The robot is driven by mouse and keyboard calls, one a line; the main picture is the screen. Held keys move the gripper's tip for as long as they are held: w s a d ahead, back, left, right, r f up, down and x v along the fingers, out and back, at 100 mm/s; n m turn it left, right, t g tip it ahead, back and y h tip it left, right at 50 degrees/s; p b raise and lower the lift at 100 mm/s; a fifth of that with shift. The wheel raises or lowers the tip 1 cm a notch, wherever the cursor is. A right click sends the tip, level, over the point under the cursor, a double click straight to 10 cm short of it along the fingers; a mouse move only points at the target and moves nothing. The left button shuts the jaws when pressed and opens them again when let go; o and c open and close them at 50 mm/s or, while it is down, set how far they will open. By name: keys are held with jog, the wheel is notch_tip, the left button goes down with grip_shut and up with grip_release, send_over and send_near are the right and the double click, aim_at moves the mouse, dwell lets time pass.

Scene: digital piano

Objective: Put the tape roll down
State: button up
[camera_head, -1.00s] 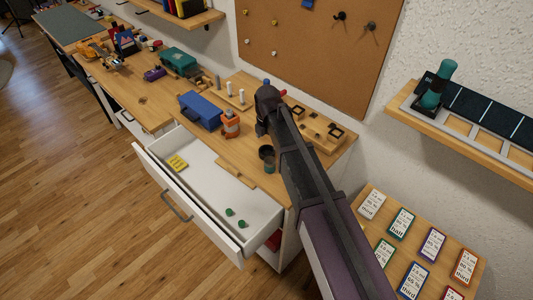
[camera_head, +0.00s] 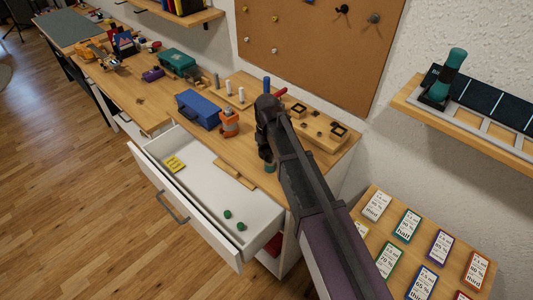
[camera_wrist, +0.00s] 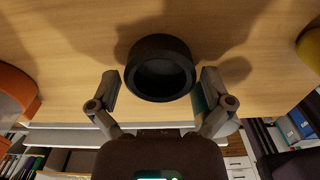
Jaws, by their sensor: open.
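The tape roll (camera_wrist: 160,67) is a black ring with a dark hollow facing the wrist camera. In the wrist view it sits between the two fingers of my gripper (camera_wrist: 160,78), over the wooden desk top (camera_wrist: 70,45). The fingers are spread, one on each side, with a gap at the left and a narrower one at the right. The roll appears to rest on the desk, though its contact is not clear. In the head view my arm hides most of the gripper, and I cannot make out the roll clearly.
An orange bottle (camera_head: 229,123) and a blue box (camera_head: 199,110) stand left of my arm. A wooden block with square holes (camera_head: 318,130) lies right of it. The open white drawer (camera_head: 198,190) juts out in front. A teal object (camera_wrist: 197,97) shows behind the right finger.

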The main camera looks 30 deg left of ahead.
dwell(0.4)
jog(key=c, duration=1)
jog(key=shift+r, duration=0.1)
notch_tip(320, 180, up, 10)
jog(key=p, duration=1)
